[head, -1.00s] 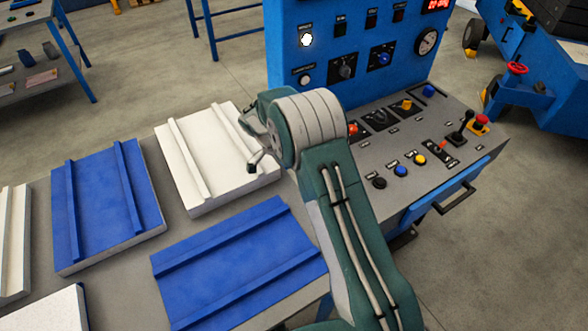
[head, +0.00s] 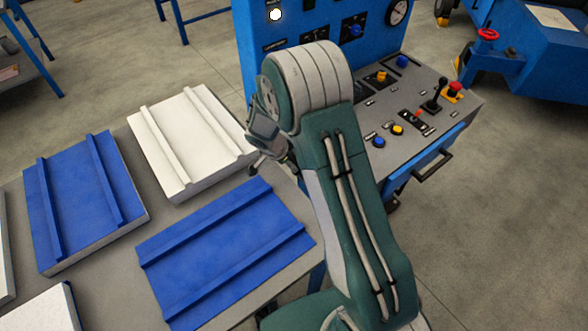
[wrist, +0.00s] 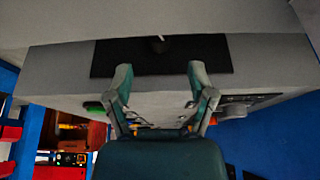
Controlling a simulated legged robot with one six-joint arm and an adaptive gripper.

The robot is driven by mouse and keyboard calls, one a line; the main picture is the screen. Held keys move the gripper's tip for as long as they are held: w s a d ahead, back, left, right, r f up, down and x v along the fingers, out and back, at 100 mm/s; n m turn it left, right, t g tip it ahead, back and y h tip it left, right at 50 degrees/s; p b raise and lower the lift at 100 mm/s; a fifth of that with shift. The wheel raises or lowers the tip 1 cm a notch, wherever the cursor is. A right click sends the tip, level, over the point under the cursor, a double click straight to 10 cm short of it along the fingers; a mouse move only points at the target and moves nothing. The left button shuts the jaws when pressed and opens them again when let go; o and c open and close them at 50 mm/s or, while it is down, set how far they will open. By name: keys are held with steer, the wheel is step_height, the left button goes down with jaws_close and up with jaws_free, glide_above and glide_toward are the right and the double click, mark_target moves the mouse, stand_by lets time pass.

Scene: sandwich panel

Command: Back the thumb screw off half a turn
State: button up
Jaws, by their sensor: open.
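I cannot make out the thumb screw for certain in either view. In the wrist view, a small dark knob (wrist: 158,44) with a pale mark sits on a black plate (wrist: 108,60) on a grey surface, beyond my fingertips; I cannot tell if it is the thumb screw. My gripper (wrist: 159,74) is open, its two fingers apart with nothing held between them. In the head view, my gripper (head: 257,165) shows only partly beside my arm, over the table near the white panel (head: 185,135) and the front blue panel (head: 225,250).
A blue control console (head: 425,155) with knobs, buttons and a lever stands behind and right of my arm. Another blue panel (head: 85,195) lies left on the grey table (head: 130,215). A blue cart (head: 530,70) with a red handwheel (head: 487,34) stands far right. Floor at lower right is clear.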

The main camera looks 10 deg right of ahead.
steer(key=x, duration=0.6)
steer(key=shift+d, duration=0.1)
steer(key=shift+w, duration=0.1)
jaws_close()
